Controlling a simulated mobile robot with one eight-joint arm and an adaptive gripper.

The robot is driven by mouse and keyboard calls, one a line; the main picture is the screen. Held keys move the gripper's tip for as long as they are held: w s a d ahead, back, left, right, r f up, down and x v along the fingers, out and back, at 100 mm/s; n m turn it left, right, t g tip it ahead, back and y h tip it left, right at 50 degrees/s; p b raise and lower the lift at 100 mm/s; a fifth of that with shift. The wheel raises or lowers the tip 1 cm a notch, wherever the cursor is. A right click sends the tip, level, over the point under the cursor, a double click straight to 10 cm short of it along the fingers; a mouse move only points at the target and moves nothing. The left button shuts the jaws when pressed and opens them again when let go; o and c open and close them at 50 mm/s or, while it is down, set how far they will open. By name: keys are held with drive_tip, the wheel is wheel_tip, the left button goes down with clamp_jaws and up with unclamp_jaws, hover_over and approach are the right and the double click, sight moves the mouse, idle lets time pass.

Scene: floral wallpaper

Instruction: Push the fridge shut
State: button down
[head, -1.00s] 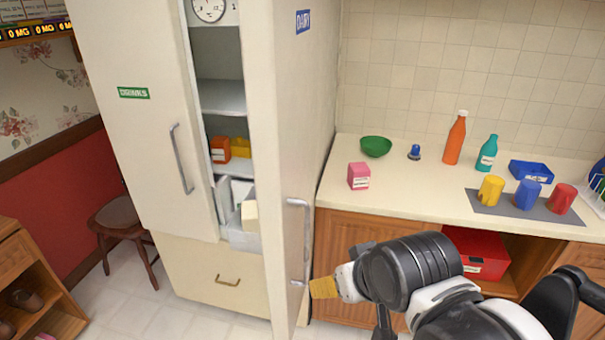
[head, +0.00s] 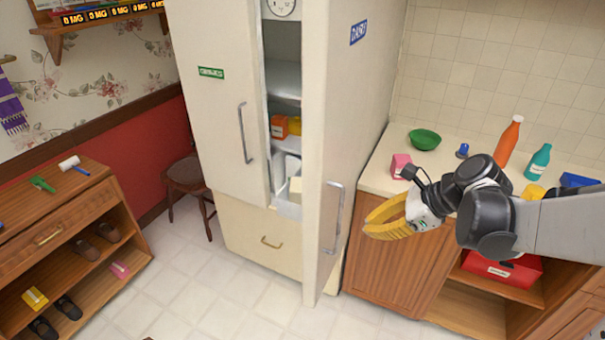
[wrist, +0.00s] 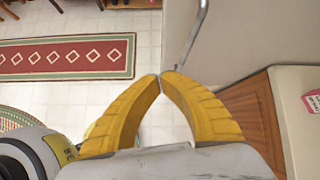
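The white fridge's right door (head: 345,130), with a blue label, stands open and shows shelves inside (head: 285,80). Its metal handle (head: 333,215) is on the face toward the counter. The left door (head: 215,110), with a green label, looks closed, and so does the bottom drawer (head: 250,240). My yellow-fingered gripper (head: 366,230) is just right of the open door's handle, apart from it in the picture. In the wrist view the gripper's (wrist: 161,75) fingertips meet with nothing between them, and the door (wrist: 235,30) and handle (wrist: 197,35) show ahead.
The counter (head: 385,178) at right holds a green bowl (head: 424,139), a pink box (head: 400,165) and bottles. A wooden shoe rack (head: 60,225) stands at left and a chair (head: 186,175) beside the fridge. The tiled floor before the fridge is clear; a red rug (wrist: 65,57) shows in the wrist view.

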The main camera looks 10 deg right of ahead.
drive_tip(key=w+a+f+m+b, duration=0.2)
drive_tip(key=w+a+f+b, duration=0.1)
drive_tip(key=w+a+f, duration=0.3)
drive_tip(key=shift+w+a+f+y, duration=0.3)
drive_tip(key=shift+a+f, duration=0.15)
drive_tip(key=shift+a, duration=0.8)
